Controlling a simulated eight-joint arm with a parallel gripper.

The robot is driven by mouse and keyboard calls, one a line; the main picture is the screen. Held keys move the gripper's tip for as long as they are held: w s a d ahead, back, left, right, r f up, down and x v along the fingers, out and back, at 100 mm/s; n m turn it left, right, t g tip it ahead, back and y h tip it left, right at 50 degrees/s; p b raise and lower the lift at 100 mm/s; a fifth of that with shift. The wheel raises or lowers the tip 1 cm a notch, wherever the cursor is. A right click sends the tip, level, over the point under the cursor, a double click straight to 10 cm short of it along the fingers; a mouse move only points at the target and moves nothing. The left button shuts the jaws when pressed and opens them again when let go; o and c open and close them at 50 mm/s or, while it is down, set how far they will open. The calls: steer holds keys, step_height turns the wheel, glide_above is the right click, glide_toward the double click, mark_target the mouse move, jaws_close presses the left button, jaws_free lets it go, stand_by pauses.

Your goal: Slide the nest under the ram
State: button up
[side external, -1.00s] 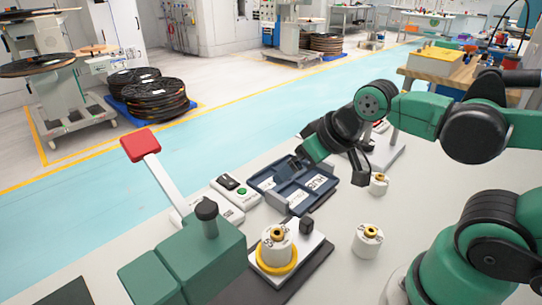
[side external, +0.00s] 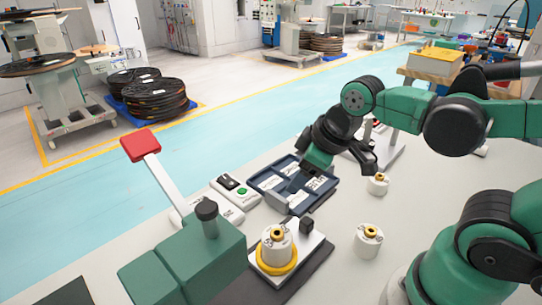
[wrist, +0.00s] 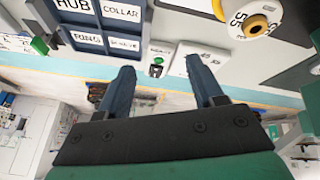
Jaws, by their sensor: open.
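The nest appears to be the white plate (side external: 312,252) with a yellow ring (side external: 277,266), at the front centre of the side view. A white cylinder (side external: 276,246) with a brass top stands in the ring, and a dark block (side external: 307,226) rises from the plate. The green press body (side external: 190,255) with a black knob stands left of it; I cannot make out the ram itself. In the wrist view the ringed white cylinder (wrist: 250,18) is at the top right.
The blue tray (side external: 262,186) has labelled compartments. A white button box (side external: 239,193) sits beside it. A red-ended lever (side external: 141,145) rises from the press. Two loose white cylinders (side external: 368,241) (side external: 377,184) stand to the right. Bare table lies between them.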

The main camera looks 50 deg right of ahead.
mark_target(307, 220)
steer(key=n+g, duration=0.1)
steer(key=n, duration=0.2)
steer(key=s+f+n+g, duration=0.1)
steer(key=n, duration=0.2)
steer(key=f+n+g, duration=0.1)
steer(key=n, duration=0.2)
steer(key=shift+s+a+g, duration=0.15)
steer(key=shift+g, duration=0.25)
steer(key=n, duration=0.1)
steer(key=n+g, duration=0.1)
steer(key=n, duration=0.1)
steer(key=f+n, duration=0.1)
steer(key=shift+s+g, duration=0.3)
steer(key=shift+s, duration=0.1)
steer(key=shift+n, duration=0.3)
steer(key=shift+f, duration=2.8)
jaws_close()
